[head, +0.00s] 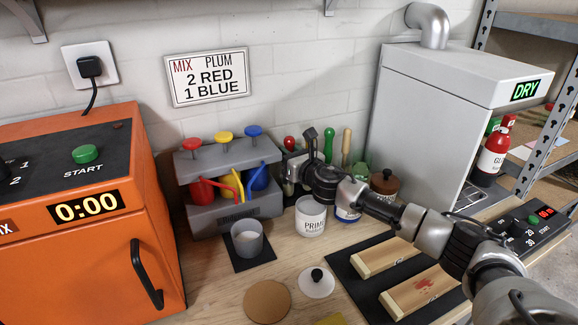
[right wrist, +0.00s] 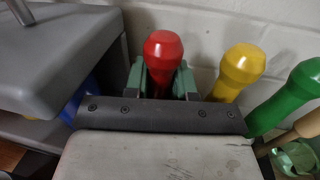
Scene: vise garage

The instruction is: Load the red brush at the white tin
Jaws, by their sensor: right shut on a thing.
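The red brush shows its red handle (head: 290,143) at the back of the bench, right of the grey dispenser. My right gripper (head: 297,160) is at it, fingers pointing down. In the right wrist view the red handle (right wrist: 163,50) stands upright between the gripper's greenish fingers (right wrist: 163,80), which are shut on it. The brush's bristles are hidden. The white tin (head: 311,217), labelled PRIMER, stands on the bench in front of my right wrist. A white lid with a black knob (head: 316,282) lies on the bench before it. My left gripper is not in view.
Yellow (right wrist: 243,70) and green (right wrist: 292,98) handles stand close right of the red one. The grey dispenser (head: 225,215) is close on the left. A grey cup (head: 247,238) stands on a dark mat. Two wooden blocks (head: 386,257) lie on a black mat under my right arm.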

